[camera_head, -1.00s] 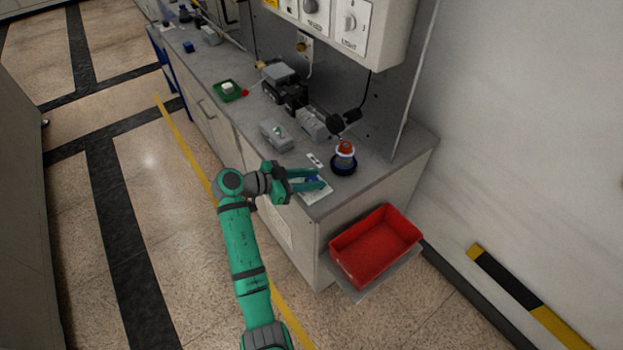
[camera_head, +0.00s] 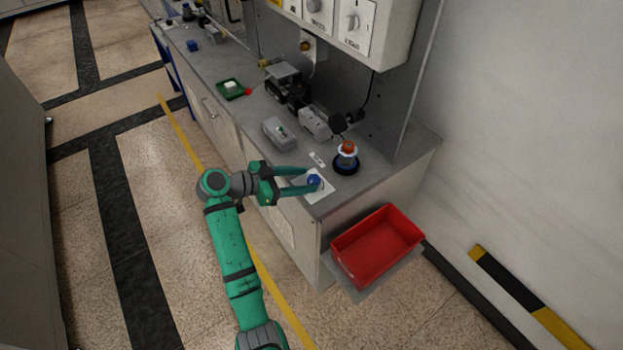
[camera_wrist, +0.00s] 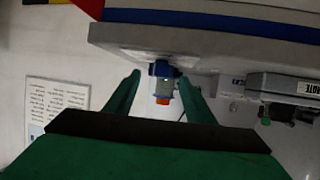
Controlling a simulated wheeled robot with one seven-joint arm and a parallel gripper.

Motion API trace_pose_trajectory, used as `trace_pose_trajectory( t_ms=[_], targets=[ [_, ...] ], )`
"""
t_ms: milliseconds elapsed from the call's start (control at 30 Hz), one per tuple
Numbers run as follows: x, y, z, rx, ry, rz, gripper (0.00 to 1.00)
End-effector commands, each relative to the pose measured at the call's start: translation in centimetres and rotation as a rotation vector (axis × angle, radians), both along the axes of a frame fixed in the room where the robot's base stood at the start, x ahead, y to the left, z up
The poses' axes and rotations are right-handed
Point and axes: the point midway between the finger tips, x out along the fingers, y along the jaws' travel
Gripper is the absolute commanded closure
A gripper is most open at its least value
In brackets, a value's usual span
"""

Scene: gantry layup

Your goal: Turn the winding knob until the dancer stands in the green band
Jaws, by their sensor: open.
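A blue knob (camera_head: 313,180) sits on a white plate (camera_head: 317,195) near the right front corner of the grey bench. My gripper (camera_head: 316,178) is open, its two green fingers reaching in from the left, with the knob between or just past their tips. Contact cannot be told. In the wrist view my open fingers (camera_wrist: 158,95) stand either side of a blue part with a pale body and an orange end (camera_wrist: 163,99). I cannot make out a dancer or a green band.
A red bin (camera_head: 377,245) sits low at the bench's right end. The floor in front is clear.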

Motion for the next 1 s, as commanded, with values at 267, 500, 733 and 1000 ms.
trace_pose_trajectory(
  t_ms=[267, 500, 733, 1000],
  targets=[
    [-1.9, 4.1, 1.9, 0.001, -0.002, 0.001, 0.51],
    [-2.5, 5.4, 2.4, 0.0, -0.001, 0.0, 0.51],
    [-2.6, 5.4, 2.5, 0.0, 0.0, -0.001, 0.51],
    [-2.6, 5.4, 2.5, 0.0, 0.0, -0.001, 0.51]
  ],
)
